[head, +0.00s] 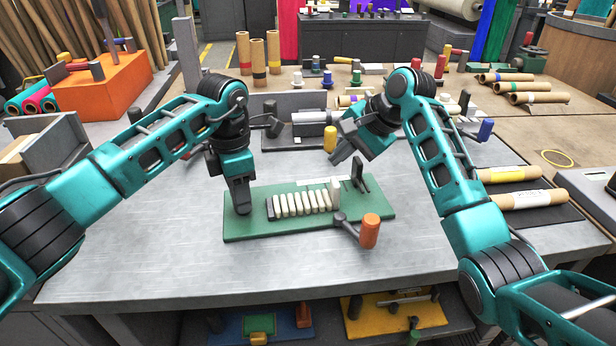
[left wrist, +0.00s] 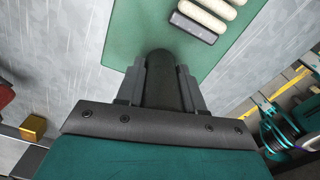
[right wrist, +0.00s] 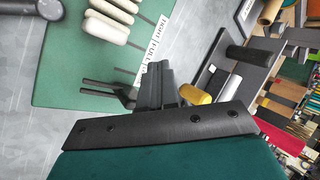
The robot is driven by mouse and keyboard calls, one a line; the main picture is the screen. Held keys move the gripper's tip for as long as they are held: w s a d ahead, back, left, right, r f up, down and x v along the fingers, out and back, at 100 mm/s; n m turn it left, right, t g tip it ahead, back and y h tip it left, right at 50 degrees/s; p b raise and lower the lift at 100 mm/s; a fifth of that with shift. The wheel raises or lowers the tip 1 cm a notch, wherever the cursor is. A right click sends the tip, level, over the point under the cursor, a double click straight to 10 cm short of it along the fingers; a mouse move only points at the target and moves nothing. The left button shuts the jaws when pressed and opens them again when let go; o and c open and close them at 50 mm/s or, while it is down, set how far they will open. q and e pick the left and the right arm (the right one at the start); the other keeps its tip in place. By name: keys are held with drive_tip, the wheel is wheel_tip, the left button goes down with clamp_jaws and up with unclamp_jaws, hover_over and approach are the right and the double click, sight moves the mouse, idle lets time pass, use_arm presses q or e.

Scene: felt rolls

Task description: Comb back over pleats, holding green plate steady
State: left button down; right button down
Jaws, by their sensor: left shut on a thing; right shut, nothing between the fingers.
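The green plate (head: 300,230) lies on the grey metal bench. Several cream pleats (head: 300,204) stand in a row on it, with a dark grey piece (head: 270,208) at their left end. My left gripper (head: 241,203) points down at the plate's left end, shut on a dark upright knob, also in the left wrist view (left wrist: 162,75). My right gripper (head: 338,158) is shut and empty, above the plate's back edge; its fingers show in the right wrist view (right wrist: 154,85). A dark upright piece (head: 357,172) stands at the plate's right. Any comb is not clearly identifiable.
An orange-handled lever (head: 369,230) sticks out at the plate's front right. A white printed label (right wrist: 160,40) lies along the plate in the right wrist view. Cardboard rolls (head: 515,199) lie at right. The bench front is clear.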

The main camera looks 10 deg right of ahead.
use_arm(q)
drive_tip(key=shift+f, duration=0.1)
use_arm(e)
drive_tip(key=r, duration=0.1)
drive_tip(key=a+r, duration=0.1)
drive_tip(key=r, duration=0.1)
drive_tip(key=shift+r, duration=0.25)
use_arm(q)
drive_tip(key=c, duration=0.6)
unclamp_jaws()
drive_tip(key=shift+o, duration=0.2)
drive_tip(key=o, duration=0.6)
drive_tip(key=shift+c, duration=0.2)
drive_tip(key=shift+r, duration=0.25)
use_arm(e)
drive_tip(key=shift+r, duration=0.1)
use_arm(q)
drive_tip(key=shift+r+p, duration=1.1)
drive_tip(key=shift+r, duration=0.25)
use_arm(e)
drive_tip(key=shift+r, duration=0.95)
